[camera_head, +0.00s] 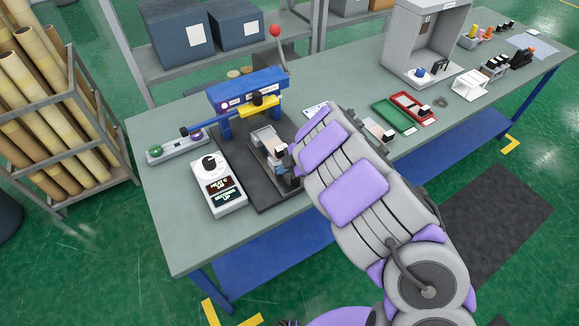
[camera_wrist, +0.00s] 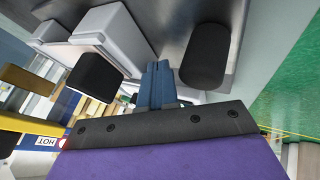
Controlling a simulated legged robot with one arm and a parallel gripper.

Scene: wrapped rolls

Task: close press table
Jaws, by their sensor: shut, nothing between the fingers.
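The blue heat press (camera_head: 245,93) stands on the green-grey worktop, with a yellow part at its front and a red-knobbed lever (camera_head: 276,32). Its press table (camera_head: 265,140), a pale metal block, sits on the black base plate, forward of the blue frame. My gripper (camera_head: 287,172) is low at the near right side of the press table, partly hidden by my arm. In the wrist view my blue-grey fingers (camera_wrist: 158,82) are together and empty. A light grey block (camera_wrist: 105,35) and dark rounded pieces (camera_wrist: 205,57) are close by; contact cannot be told.
A white control box (camera_head: 212,184) with a dial and displays stands left of the press. A button strip (camera_head: 179,145) lies behind it. Green (camera_head: 394,115) and red (camera_head: 412,106) trays and a grey booth (camera_head: 425,40) are right. A rack of rolls (camera_head: 60,110) stands left.

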